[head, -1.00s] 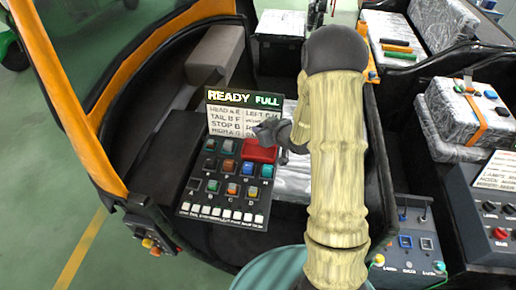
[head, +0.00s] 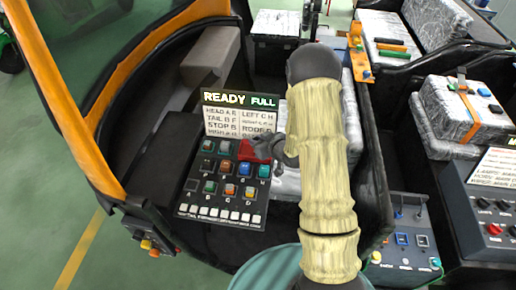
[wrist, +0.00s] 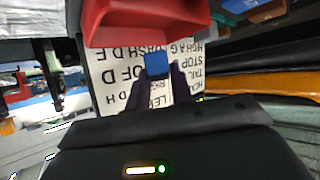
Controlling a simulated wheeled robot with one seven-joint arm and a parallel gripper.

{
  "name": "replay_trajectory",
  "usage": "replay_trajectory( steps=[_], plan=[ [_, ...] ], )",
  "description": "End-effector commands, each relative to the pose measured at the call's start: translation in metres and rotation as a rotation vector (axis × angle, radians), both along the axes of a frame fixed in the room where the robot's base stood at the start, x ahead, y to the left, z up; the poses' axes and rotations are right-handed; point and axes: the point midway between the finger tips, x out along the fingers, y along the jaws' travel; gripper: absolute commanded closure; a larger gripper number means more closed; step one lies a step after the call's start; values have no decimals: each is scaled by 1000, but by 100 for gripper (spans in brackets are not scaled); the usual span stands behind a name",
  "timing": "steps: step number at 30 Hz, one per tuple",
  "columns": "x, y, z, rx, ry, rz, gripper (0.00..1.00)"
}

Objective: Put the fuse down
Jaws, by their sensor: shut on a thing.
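A small blue fuse (wrist: 156,65) sits between the fingertips of my gripper (wrist: 158,82) in the wrist view. The jaws are shut on it. In the head view my gripper (head: 264,147) is over the upper right of the dark fuse panel (head: 180,205), in front of a red tray-like part (head: 246,151). The held fuse cannot be made out there. The red part (wrist: 145,22) also shows in the wrist view, close beyond the fuse. The panel carries rows of coloured fuses, and the place marked A looks dark and empty.
A lit READY FULL sign and a white label card (head: 220,122) stand at the panel's back. The orange rickshaw frame (head: 65,110) is at left. A grey control box (head: 405,245) and silver-wrapped packs (head: 460,108) are at right.

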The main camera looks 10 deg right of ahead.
Motion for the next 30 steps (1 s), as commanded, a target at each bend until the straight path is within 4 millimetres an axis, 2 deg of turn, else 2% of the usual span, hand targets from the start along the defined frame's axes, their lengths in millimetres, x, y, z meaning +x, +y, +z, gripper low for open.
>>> replay_trajectory(
  steps=[5, 13, 26, 27, 30],
  plan=[
    [-1, 0, -8, 1, 5, 0, 98],
    [-1, 0, -38, 0, 3, 0, 98],
    [0, 0, -46, 0, 1, 0, 98],
    [0, 0, -45, 0, 1, 0, 74],
    [0, 0, -44, 0, 1, 0, 56]
  ],
)
